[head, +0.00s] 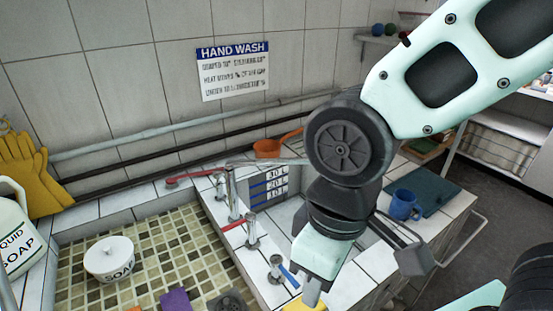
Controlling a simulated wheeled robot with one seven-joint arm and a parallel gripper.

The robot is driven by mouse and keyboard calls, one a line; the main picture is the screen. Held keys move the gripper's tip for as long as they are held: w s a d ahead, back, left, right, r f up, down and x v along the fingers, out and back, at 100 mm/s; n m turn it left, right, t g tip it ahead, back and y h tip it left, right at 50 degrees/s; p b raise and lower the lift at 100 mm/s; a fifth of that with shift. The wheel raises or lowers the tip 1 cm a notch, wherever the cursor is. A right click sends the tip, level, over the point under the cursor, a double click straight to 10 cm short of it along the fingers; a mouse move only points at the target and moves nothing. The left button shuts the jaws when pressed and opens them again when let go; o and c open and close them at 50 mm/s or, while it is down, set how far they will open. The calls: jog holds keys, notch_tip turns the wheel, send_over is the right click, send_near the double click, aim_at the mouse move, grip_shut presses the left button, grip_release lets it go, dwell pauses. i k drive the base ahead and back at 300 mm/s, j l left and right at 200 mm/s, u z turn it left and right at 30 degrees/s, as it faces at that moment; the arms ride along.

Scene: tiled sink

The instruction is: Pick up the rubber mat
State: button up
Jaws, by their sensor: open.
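A flat dark teal mat (428,188) lies on the tiled counter at the right and seems to be the rubber mat. A blue mug (404,205) stands at its near left edge, in front of part of it; I cannot tell whether the mug rests on it. My gripper (312,292) points down at the bottom middle, left of and nearer than the mat, apart from it. Its fingertips are mostly cut off by the lower picture edge. It is open, and I see nothing held in it.
A basin (286,214) with taps (232,205) lies behind and left of my gripper. An orange pan (278,146) sits at the back. A white soap bowl (109,260) stands on the mosaic floor of the left basin. A yellow object (299,305) shows beneath my gripper.

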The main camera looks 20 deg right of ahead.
aim_at(432, 192)
jog(key=k+j+z, duration=0.1)
jog(key=z, duration=0.3)
jog(key=k+j+z, duration=0.1)
jog(key=z, duration=0.3)
jog(key=k+z, duration=0.1)
jog(key=z, duration=0.3)
jog(key=i, duration=0.35)
jog(key=k, duration=0.5)
jog(key=j+u, duration=0.1)
jog(key=u, duration=0.35)
jog(key=i+j+u, duration=0.1)
jog(key=u, duration=0.35)
jog(key=i+l, duration=0.15)
jog(key=l, duration=0.25)
jog(key=i+l, duration=0.1)
jog(key=l, duration=0.3)
jog(key=i+l+z, duration=0.1)
jog(key=l, duration=0.25)
jog(key=i+l, duration=0.2)
jog(key=l, duration=0.2)
jog(key=i+l+z, duration=0.1)
jog(key=l, duration=0.25)
jog(key=i+l, duration=0.2)
jog(key=l, duration=0.2)
jog(key=i+l, duration=0.2)
jog(key=l, duration=0.15)
jog(key=i+l+z, duration=0.1)
jog(key=l, duration=0.25)
jog(key=i, duration=0.05)
